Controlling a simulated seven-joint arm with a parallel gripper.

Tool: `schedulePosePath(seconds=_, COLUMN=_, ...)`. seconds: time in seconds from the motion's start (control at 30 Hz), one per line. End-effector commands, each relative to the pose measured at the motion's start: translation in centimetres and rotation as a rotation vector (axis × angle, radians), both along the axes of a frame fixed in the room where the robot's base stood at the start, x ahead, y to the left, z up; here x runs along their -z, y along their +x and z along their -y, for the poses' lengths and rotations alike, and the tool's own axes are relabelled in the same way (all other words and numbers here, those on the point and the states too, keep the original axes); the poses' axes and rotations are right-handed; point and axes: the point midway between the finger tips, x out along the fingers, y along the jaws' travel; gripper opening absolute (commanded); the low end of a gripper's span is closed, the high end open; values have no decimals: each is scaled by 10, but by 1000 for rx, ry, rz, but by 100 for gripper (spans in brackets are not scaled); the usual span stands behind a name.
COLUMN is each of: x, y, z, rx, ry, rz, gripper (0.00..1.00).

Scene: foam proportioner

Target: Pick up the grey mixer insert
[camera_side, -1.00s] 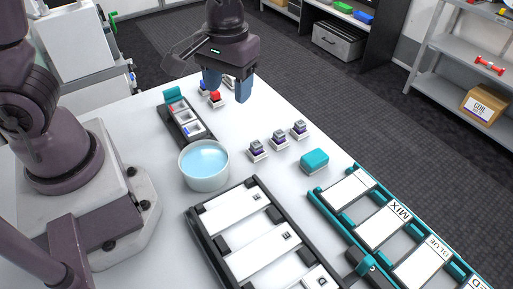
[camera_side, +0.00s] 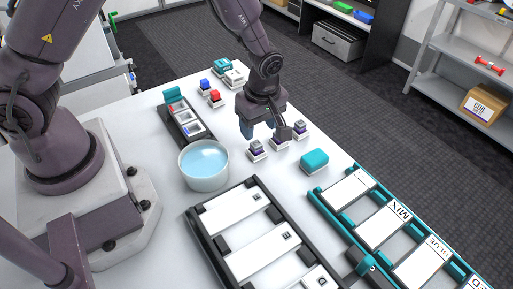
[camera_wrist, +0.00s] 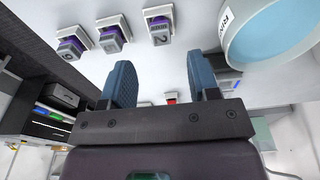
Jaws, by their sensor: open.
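Three small inserts with grey tops and purple lower parts sit in white square holders in a diagonal row: the near one (camera_side: 257,147), the middle one (camera_side: 279,141) and the far one (camera_side: 300,127). I cannot tell which one the task means. In the wrist view the row crosses the top: a left one (camera_wrist: 72,46), a middle one (camera_wrist: 111,39) and a right one (camera_wrist: 159,25). My gripper (camera_side: 265,132) is open and empty, above the table beside the row. In the wrist view its blue fingers (camera_wrist: 161,76) point toward the row, with no insert between them.
A bowl of blue liquid (camera_side: 204,167) stands left of the row. A teal block (camera_side: 314,159) lies to its right. A dark-framed rack (camera_side: 244,181) and a teal rack (camera_side: 324,205) fill the front. Red (camera_side: 214,97) and blue (camera_side: 205,86) pieces stand behind.

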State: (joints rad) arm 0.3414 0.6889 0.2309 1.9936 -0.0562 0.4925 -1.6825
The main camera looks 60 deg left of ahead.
Motion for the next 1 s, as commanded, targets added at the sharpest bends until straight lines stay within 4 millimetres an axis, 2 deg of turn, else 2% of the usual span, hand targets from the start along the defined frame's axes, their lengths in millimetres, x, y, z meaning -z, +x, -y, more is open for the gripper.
schedulePosePath(seconds=0.23, x=20, y=-1, z=-3, rx=1, ry=1, rz=-2, gripper=55)
schedulePosePath(seconds=0.5, x=57, y=-1, z=-7, rx=1, ry=0, rz=-3, gripper=55)
schedulePosePath(seconds=0.8, x=62, y=-1, z=-7, rx=1, ry=-1, rz=1, gripper=55)
schedulePosePath(seconds=1.0, x=62, y=-1, z=-7, rx=1, ry=0, rz=1, gripper=9)
